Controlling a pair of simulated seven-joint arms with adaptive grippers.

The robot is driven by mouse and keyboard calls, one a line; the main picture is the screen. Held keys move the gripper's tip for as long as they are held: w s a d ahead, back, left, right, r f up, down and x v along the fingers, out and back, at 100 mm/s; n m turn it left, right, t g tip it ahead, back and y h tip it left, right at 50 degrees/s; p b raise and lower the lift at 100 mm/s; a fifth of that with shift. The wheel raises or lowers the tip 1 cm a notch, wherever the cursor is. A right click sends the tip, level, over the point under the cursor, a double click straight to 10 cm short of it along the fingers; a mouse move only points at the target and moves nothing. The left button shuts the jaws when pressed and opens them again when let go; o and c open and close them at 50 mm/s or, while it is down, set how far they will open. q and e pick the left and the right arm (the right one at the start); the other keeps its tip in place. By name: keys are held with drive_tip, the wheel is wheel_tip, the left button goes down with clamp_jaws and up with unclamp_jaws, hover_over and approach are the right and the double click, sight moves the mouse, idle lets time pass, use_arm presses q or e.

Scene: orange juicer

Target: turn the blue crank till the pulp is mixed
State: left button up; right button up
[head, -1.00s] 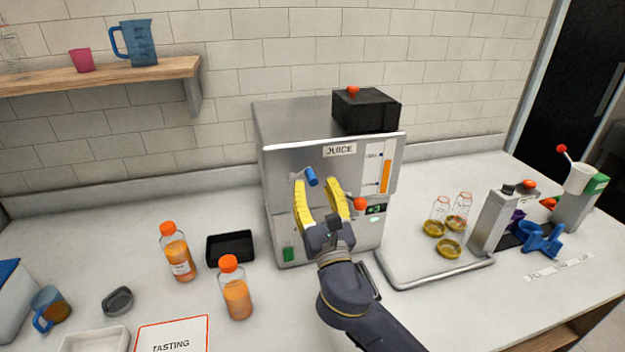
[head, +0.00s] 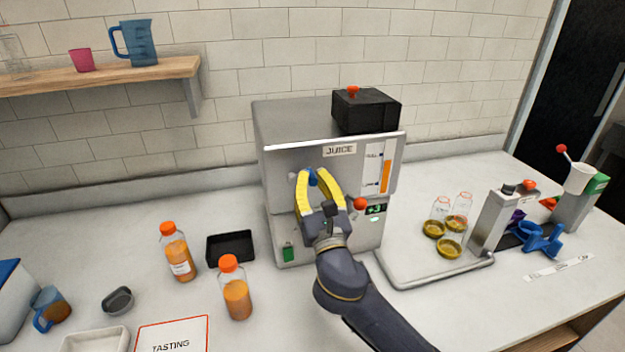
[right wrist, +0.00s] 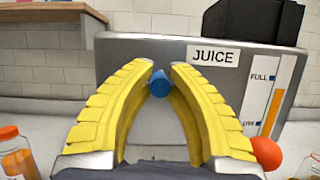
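The juice machine (head: 277,170) is a silver box with a "JUICE" label, standing at the middle of the counter. Its blue crank handle (head: 312,178) sticks out of the front panel, and most of the crank is hidden by my fingers. My right gripper (head: 313,173) has yellow ribbed fingers, drawn in on the handle from both sides. In the right wrist view the blue handle (right wrist: 159,84) sits between the two fingertips, seen nearly end-on, with no clear gap. The pulp inside the machine cannot be seen. My left gripper is out of view.
A red knob (head: 360,204) and a small green display (head: 376,210) are close to the right of my gripper. Two orange-capped bottles (head: 178,254) (head: 236,290) and a black tray (head: 230,246) stand at the left.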

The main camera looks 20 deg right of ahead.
clamp_jaws()
drive_tip(key=shift+d+m+h, duration=0.15)
drive_tip(key=shift+m+h, duration=0.45)
drive_tip(key=shift+m, duration=0.1)
drive_tip(key=shift+f+m, duration=0.1)
drive_tip(key=shift+m, duration=0.2)
drive_tip(key=shift+d+f+m+g+h, duration=0.1)
drive_tip(key=shift+f+m+g+h, duration=0.35)
drive_tip(key=shift+m, duration=0.8)
drive_tip(key=shift+d+f+m+h, duration=0.2)
drive_tip(key=shift+m+h, duration=0.55)
drive_tip(key=shift+m, duration=0.55)
drive_tip(key=shift+d+f+m+g+h, duration=0.1)
drive_tip(key=shift+f+m+g+h, duration=0.3)
drive_tip(key=shift+m, duration=0.85)
drive_tip(key=shift+f+m+h, duration=0.15)
drive_tip(key=shift+m+h, duration=0.15)
drive_tip(key=shift+h, duration=0.1)
